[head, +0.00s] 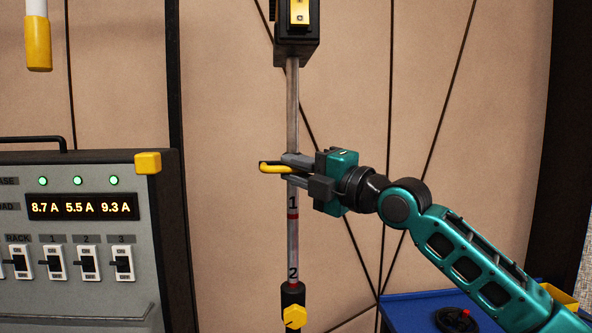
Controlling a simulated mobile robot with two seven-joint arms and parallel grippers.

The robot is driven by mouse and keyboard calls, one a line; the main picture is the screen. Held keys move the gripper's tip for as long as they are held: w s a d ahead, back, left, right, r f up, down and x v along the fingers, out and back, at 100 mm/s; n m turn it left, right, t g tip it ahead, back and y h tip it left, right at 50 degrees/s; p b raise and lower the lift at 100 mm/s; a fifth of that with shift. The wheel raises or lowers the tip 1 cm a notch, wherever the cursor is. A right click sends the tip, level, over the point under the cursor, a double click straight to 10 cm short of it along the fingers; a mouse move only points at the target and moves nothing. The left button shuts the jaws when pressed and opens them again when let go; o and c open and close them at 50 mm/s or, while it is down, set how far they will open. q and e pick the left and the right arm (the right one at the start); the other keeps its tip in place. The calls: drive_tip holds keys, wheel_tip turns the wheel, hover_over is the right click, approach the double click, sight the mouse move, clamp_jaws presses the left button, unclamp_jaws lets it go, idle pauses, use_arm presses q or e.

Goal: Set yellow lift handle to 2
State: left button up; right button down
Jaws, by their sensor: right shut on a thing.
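The yellow lift handle (273,168) sticks out to the left of a vertical metal rod (293,105) in the middle of the head view. My right gripper (290,170) comes from the right and is shut on the handle at the rod; its fingers hide part of the handle. The handle sits above the mark 1 (293,203), which has a red band below it. The mark 2 (293,273) is lower on the rod, just above the black bottom end. My left gripper is not in view.
A black block (297,40) with a yellow front tops the rod. A yellow knob (295,317) is at its bottom. A grey power panel (90,290) with switches stands left. A blue cart top (405,312) is low right.

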drive_tip(key=c, duration=1.2)
unclamp_jaws()
drive_tip(key=shift+o, duration=0.2)
drive_tip(key=b+v, duration=0.2)
drive_tip(key=v, duration=1.1)
drive_tip(key=shift+a+f, duration=0.1)
wheel_tip(320, 180, down, 29)
drive_tip(key=a+m+t+h, duration=0.1)
drive_tip(key=m+h, duration=0.4)
drive_tip(key=m, duration=0.9)
drive_tip(key=s+d+f+m+g+h, duration=0.1)
drive_tip(key=s+d+f+m+h, duration=0.1)
drive_tip(key=s+f+m, duration=0.4)
drive_tip(key=s+d+f+m+g+h, duration=0.2)
drive_tip(key=s+f+m+h, duration=0.3)
drive_tip(key=s+f, duration=1.1)
wheel_tip(320, 180, down, 4)
drive_tip(key=shift+d+r+m+g, duration=0.15)
drive_tip(key=shift+d+m+g, duration=0.15)
drive_tip(key=shift+m, duration=0.2)
